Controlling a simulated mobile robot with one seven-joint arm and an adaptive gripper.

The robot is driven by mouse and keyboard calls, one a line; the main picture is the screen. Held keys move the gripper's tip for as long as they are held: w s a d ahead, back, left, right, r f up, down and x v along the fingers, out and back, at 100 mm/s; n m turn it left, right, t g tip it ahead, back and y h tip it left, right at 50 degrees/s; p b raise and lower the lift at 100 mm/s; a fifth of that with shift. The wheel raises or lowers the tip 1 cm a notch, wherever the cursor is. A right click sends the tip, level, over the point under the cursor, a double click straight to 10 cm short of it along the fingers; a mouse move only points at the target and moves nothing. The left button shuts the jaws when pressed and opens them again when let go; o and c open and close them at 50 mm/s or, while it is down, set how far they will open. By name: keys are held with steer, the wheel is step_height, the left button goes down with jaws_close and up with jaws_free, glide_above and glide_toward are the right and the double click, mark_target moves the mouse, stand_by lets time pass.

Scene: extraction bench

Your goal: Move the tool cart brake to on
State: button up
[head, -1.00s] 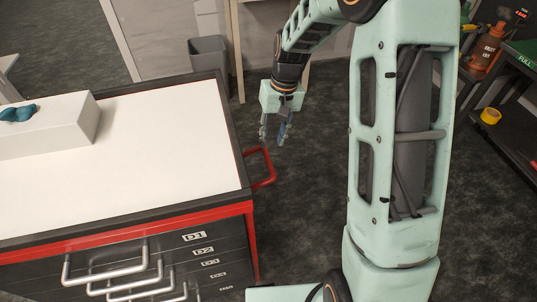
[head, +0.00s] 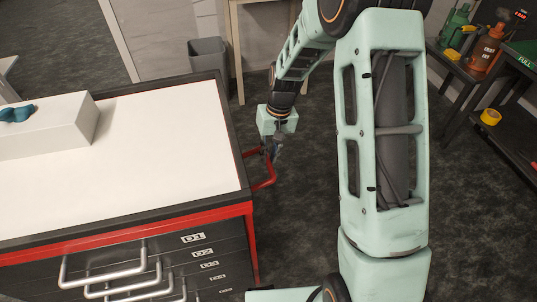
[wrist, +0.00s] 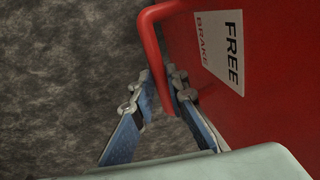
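The tool cart (head: 248,208) has a white top, a dark rim and a red frame. A red bar (head: 264,180) sticks out from its right side in the head view. In the wrist view, the red side panel (wrist: 275,70) carries a white label (wrist: 222,50) reading FREE and BRAKE. A bent red bar (wrist: 150,55) stands out beside that label; I cannot tell whether it is the brake lever or a handle. My gripper (wrist: 158,82) is open, with a finger on each side of the bar's lower part. In the head view my gripper (head: 274,151) is at the red bar.
A white block (head: 50,135) with a teal object (head: 18,114) lies on the cart top. Drawers with metal handles (head: 110,280) face the front. A grey bin (head: 207,58) stands behind. Shelves with bottles (head: 485,50) and yellow tape (head: 490,117) are at the right.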

steer(key=shift+a, duration=0.1)
jaws_close()
